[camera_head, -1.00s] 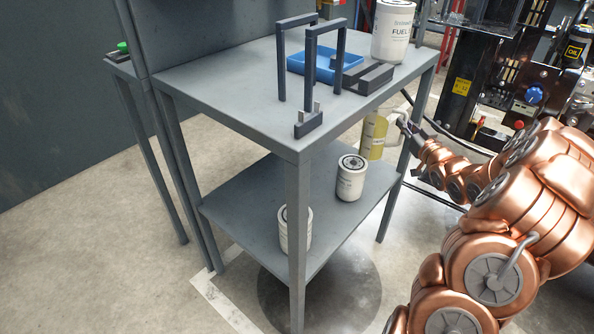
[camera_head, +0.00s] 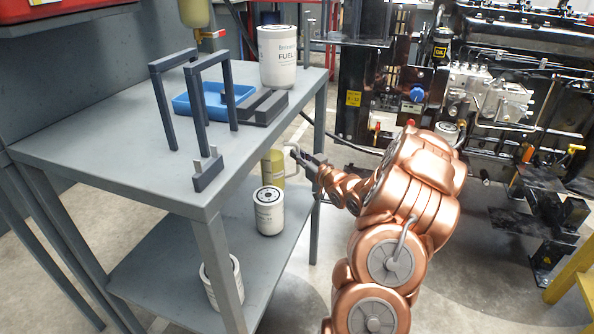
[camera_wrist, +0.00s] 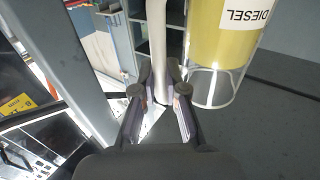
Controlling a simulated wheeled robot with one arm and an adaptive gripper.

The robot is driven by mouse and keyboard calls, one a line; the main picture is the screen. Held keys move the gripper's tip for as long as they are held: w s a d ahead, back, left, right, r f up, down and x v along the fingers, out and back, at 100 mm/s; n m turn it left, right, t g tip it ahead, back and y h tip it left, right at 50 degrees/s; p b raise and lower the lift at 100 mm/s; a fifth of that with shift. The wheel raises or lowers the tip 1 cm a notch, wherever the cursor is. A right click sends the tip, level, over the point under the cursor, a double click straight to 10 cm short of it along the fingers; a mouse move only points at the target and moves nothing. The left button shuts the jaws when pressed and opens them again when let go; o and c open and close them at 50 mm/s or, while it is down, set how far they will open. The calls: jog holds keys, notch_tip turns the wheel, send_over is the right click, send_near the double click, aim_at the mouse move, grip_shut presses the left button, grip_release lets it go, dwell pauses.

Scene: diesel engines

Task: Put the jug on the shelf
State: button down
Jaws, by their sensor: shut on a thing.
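The jug (camera_head: 272,167) is a clear container with yellow liquid and a pale handle. It is between the two levels of the grey shelf unit (camera_head: 110,117), near its right side, partly hidden by the upper level. In the wrist view the jug (camera_wrist: 225,35) has an upside-down "DIESEL" label. My gripper (camera_head: 298,156) is shut on the jug's handle; in the wrist view its fingers (camera_wrist: 158,98) stand on both sides of the handle. I cannot tell whether the jug's base touches the lower level.
White filters (camera_head: 268,211) and (camera_head: 222,283) stand on the lower level. On the upper level are a fuel filter (camera_head: 277,58), a blue tray (camera_head: 183,104) and dark frames (camera_head: 193,135). A shelf leg (camera_head: 319,150) is close to my gripper. An engine (camera_head: 500,95) stands at right.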

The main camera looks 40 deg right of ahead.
aim_at(299, 166)
jog(key=shift+f+b, duration=0.65)
jog(key=shift+f, duration=1.4)
jog(key=c, duration=1.2)
grip_release()
jog(key=shift+s, duration=0.6)
jog(key=shift+s+a+f+p, duration=0.15)
jog(key=shift+s+p, duration=0.55)
jog(key=shift+s, duration=2)
jog(key=shift+s+a+f+p, duration=0.15)
jog(key=shift+s+p, duration=0.55)
jog(key=shift+s, duration=2)
jog(key=shift+r, duration=0.1)
